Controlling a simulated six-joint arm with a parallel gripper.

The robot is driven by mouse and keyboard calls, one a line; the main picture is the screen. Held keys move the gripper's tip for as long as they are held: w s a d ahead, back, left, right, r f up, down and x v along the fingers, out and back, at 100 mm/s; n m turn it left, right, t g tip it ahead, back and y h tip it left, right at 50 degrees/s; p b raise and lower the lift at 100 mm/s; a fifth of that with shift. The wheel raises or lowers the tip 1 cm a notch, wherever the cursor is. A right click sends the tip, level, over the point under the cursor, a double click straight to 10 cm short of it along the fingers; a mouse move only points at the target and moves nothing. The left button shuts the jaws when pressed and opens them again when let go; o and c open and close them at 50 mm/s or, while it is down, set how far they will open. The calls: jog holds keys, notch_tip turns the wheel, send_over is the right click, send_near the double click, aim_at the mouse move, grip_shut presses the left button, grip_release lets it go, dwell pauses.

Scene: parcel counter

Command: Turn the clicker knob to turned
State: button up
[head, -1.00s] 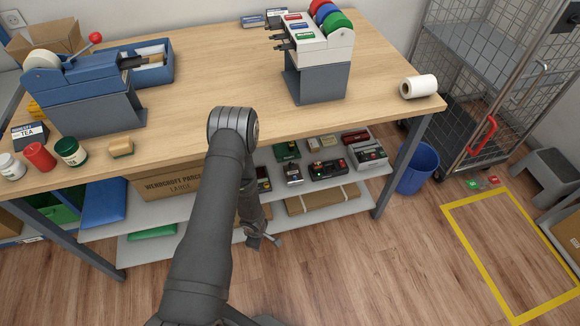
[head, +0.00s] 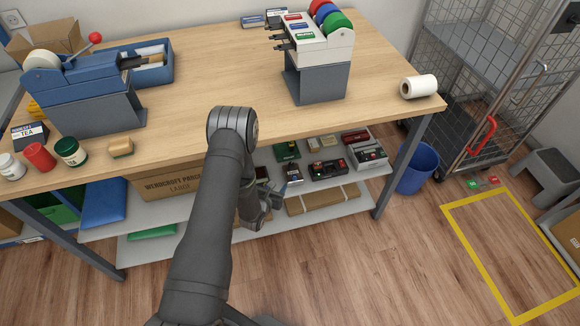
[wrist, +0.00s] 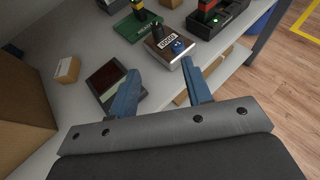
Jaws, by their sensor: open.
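In the head view the clicker (head: 293,172) sits on the upper shelf under the counter. My gripper (wrist: 160,66) is open and empty, with its two blue fingers apart and short of the clicker. In the head view it is low in front of the shelf, partly behind my arm. I cannot tell the knob's angle.
Beside the clicker are a green device (wrist: 138,26), a black device with red and green parts (wrist: 218,18) and a dark box (wrist: 106,82) near the left finger. A small cardboard box (wrist: 67,70) lies further left. The counter top (head: 210,70) overhangs the shelf.

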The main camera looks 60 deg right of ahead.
send_near(290, 165)
jog(key=x, duration=0.9)
jog(key=shift+s+d+f, duration=0.1)
jog(key=shift+d, duration=0.05)
grip_shut()
